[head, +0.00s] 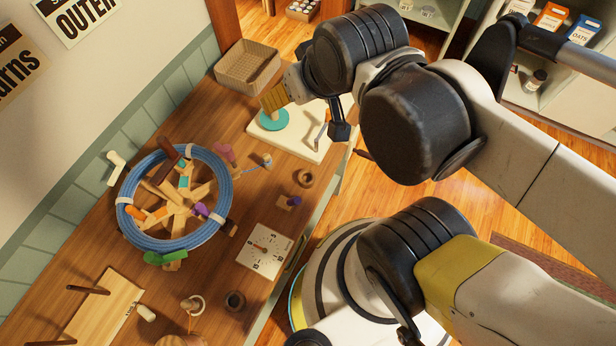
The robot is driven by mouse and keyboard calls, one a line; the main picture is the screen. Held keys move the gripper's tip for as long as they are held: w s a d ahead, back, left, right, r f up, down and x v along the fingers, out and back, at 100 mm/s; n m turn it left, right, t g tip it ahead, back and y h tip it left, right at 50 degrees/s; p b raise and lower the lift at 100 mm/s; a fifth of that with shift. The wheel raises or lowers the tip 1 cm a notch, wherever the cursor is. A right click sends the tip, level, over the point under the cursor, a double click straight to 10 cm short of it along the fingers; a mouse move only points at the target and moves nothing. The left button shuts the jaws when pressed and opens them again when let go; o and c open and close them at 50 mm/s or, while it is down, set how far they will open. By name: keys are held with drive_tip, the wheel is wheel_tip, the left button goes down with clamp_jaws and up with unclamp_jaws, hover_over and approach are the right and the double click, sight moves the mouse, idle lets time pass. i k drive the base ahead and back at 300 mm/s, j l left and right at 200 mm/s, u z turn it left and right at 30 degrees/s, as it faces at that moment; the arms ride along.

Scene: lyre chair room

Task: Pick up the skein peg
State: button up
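A blue skein (222,172) lies in a ring around a wooden spoked frame (178,207) on the workbench. A white peg-like piece (116,166) is left of the ring. I cannot tell which is the skein peg. My gripper (340,130) is at the arm's end, above the bench's right edge, apart from these pieces. Its fingers are not clear.
A wicker basket (247,68) and a white board with a teal disc (275,119) are at the bench's far end. A white dial card (264,250), small rings (235,300) and a wooden rack (105,310) are nearer. The wall borders the left; shelves stand upper right.

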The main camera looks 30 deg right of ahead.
sight(267, 160)
drive_tip(key=l+u, duration=0.4)
drive_tip(key=l, duration=0.15)
drive_tip(key=l+u, duration=0.4)
drive_tip(key=l, duration=0.15)
drive_tip(key=l+u, duration=0.4)
drive_tip(key=l, duration=0.15)
